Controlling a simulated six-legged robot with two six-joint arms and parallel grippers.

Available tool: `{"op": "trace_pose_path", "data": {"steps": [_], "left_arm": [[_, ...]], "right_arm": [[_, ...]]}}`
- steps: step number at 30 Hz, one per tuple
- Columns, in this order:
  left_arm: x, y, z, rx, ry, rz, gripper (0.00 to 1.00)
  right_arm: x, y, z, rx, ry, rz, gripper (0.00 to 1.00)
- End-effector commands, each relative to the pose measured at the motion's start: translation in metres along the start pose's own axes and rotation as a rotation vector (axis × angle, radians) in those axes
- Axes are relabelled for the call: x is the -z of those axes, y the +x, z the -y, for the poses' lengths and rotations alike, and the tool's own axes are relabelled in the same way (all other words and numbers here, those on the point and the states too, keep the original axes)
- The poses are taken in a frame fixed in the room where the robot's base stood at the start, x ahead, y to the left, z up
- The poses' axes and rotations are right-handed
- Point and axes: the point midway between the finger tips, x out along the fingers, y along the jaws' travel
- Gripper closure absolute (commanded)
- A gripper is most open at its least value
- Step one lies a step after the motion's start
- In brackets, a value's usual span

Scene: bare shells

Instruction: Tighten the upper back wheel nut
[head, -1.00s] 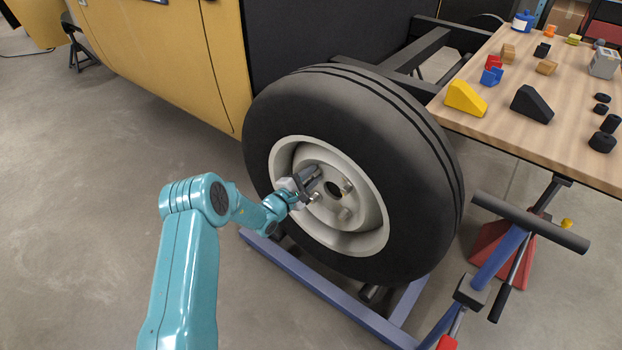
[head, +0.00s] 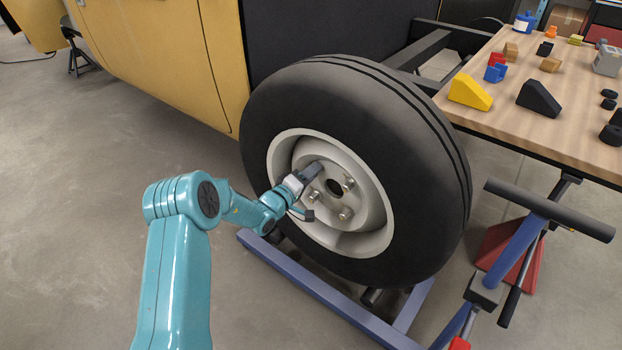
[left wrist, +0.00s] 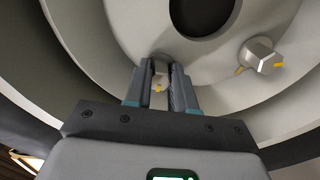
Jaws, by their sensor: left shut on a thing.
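The wheel (head: 268,115) is a black tyre on a pale grey rim (head: 380,228) with a dark centre hole. My left gripper (head: 317,169) reaches in from the left, its fingers at the upper left of the hub. In the left wrist view, my left gripper (left wrist: 162,82) is shut on a silver wheel nut (left wrist: 160,70), one finger on each side; a small yellow mark shows there. The head view hides this nut behind the fingers. Other nuts show at the upper right (head: 349,183) and lower right (head: 345,213) of the hub. My right gripper is out of view.
A wooden table (head: 480,118) with a yellow wedge (head: 468,92), a black wedge (head: 539,98) and small parts stands at right. A blue stand (head: 520,250) with a dark crossbar is at lower right. Blue rails (head: 320,287) lie below the wheel.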

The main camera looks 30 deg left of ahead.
Motion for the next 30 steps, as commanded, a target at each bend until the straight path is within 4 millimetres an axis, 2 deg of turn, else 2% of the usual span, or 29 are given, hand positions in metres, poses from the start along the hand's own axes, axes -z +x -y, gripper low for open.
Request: {"op": "trace_pose_path", "data": {"steps": [3,12,29,30], "left_arm": [[-0.002,0.0,0.002,-0.001,0.071,0.002,1.0],[-0.002,0.0,0.001,-0.001,0.184,0.003,1.0],[-0.002,0.001,0.0,-0.001,0.21,0.004,1.0],[-0.002,0.001,0.0,-0.001,0.21,0.004,0.62]], "right_arm": [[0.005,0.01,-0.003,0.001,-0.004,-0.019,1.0],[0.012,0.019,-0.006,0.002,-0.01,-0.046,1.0],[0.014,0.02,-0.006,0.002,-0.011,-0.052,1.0],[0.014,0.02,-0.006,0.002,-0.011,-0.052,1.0]]}}
